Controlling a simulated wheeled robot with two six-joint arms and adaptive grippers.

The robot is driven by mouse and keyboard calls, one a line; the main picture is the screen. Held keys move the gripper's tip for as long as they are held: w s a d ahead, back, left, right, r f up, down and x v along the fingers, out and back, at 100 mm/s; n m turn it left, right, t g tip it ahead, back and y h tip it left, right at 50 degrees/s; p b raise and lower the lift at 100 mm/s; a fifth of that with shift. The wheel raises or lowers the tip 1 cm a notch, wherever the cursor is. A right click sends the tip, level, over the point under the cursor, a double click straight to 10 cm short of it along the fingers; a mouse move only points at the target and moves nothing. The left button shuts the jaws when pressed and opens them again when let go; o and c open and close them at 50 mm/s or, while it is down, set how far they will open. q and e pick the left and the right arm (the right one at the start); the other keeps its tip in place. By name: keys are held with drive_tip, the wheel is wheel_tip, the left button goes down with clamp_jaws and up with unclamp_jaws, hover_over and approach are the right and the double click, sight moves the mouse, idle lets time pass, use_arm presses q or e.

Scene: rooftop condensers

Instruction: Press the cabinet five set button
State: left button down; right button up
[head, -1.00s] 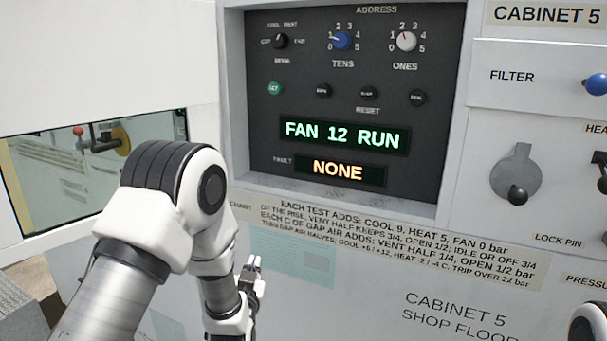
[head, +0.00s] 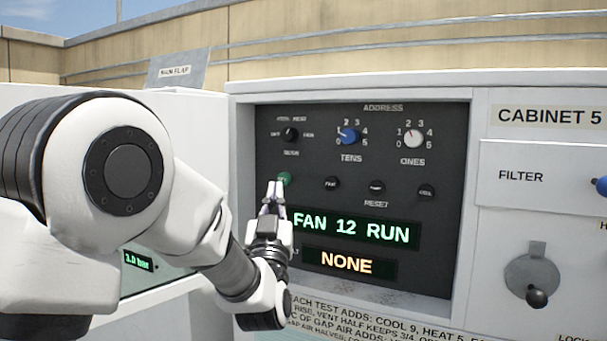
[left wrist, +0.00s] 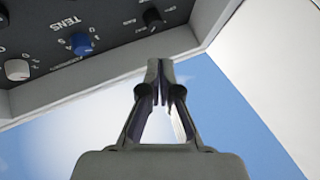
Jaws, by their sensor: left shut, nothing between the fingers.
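The green set button (head: 285,179) is on the dark control panel (head: 440,215) of cabinet 5, at the left of a row of buttons. My left gripper (head: 273,190) is shut and empty. Its tips point up just below and left of the green button and partly overlap it in the head view. I cannot tell whether they touch it. In the left wrist view, the shut fingers (left wrist: 158,70) lie in front of the panel's edge, and the green button does not show. My right gripper is not in view.
Dark buttons (head: 331,184) sit right of the green one. Above are a black mode knob (head: 290,134), the blue tens knob (head: 349,136) and the white ones knob (head: 413,139). Displays read FAN 12 RUN (head: 351,227) and NONE (head: 346,262). The panel is recessed in a pale frame.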

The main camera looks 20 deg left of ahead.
use_arm(q)
drive_tip(key=shift+w+d+f, duration=0.1)
drive_tip(key=shift+w, duration=0.05)
drive_tip(key=shift+w, duration=0.1)
drive_tip(key=w+d+p, duration=0.1)
drive_tip(key=w+p, duration=0.2)
drive_tip(key=w, duration=0.5)
drive_tip(key=shift+w, duration=0.15)
idle(1.1)
drive_tip(key=shift+w+a, duration=0.1)
drive_tip(key=shift+a, duration=0.05)
